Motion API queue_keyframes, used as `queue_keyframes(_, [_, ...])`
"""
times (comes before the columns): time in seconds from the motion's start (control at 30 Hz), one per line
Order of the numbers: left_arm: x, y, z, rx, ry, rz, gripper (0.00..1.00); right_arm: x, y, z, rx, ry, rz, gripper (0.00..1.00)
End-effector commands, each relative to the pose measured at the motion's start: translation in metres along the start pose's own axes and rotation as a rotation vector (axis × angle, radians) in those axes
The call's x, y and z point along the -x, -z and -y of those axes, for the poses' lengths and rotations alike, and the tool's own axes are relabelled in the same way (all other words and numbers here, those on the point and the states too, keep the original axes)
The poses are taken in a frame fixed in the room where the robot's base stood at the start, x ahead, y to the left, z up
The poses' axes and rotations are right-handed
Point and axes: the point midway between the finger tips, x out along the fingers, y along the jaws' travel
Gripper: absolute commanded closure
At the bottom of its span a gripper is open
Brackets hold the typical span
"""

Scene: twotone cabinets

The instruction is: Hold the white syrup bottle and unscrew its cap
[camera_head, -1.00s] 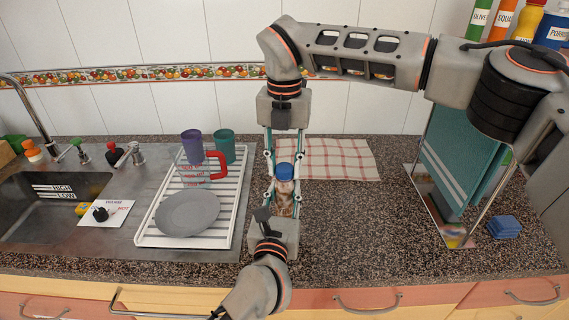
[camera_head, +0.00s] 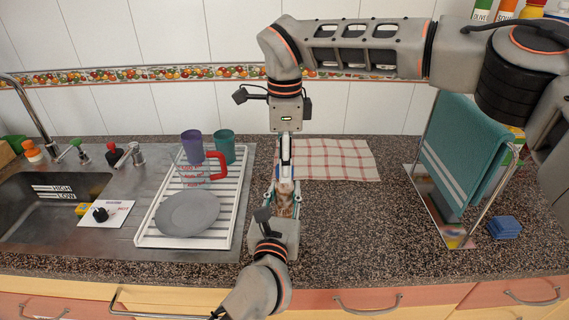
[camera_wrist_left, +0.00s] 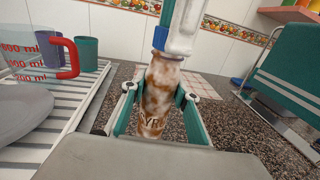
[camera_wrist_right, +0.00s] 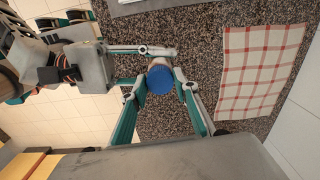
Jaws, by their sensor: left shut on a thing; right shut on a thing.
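The syrup bottle (camera_wrist_left: 157,92) stands upright, white with brown marbling, with part of its lettering visible in the left wrist view. My left gripper (camera_head: 284,196) is shut around its body from the front, one finger on each side. The blue cap (camera_wrist_right: 159,80) is on top of the bottle. My right gripper (camera_wrist_right: 160,88) comes from above and is shut on the cap, its fingers on opposite sides. In the left wrist view one right finger (camera_wrist_left: 184,32) covers part of the cap (camera_wrist_left: 160,38). In the head view the cap is mostly hidden behind the right fingers.
A white drying rack (camera_head: 150,233) with a grey plate (camera_head: 188,213), measuring jug (camera_head: 193,174) and two cups stands left, beside the sink (camera_head: 35,205). A checked cloth (camera_head: 335,160) lies behind right. A teal towel (camera_head: 460,150) hangs on a stand at right. The counter at front right is clear.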

Motion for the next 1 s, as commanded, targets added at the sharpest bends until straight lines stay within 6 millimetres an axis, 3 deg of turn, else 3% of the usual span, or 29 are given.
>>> queue_keyframes(0.17, [0.0, 0.0006, -0.0001, 0.0, 0.0, -0.001, 1.0, 0.0, -0.0001, -0.0001, 0.178, 0.0, -0.001, 0.96])
queue_keyframes(1.0, [0.0, 0.0006, -0.0001, 0.0, 0.0, -0.001, 1.0, 0.0045, -0.0001, 0.0001, 0.175, 0.0, -0.001, 0.96])
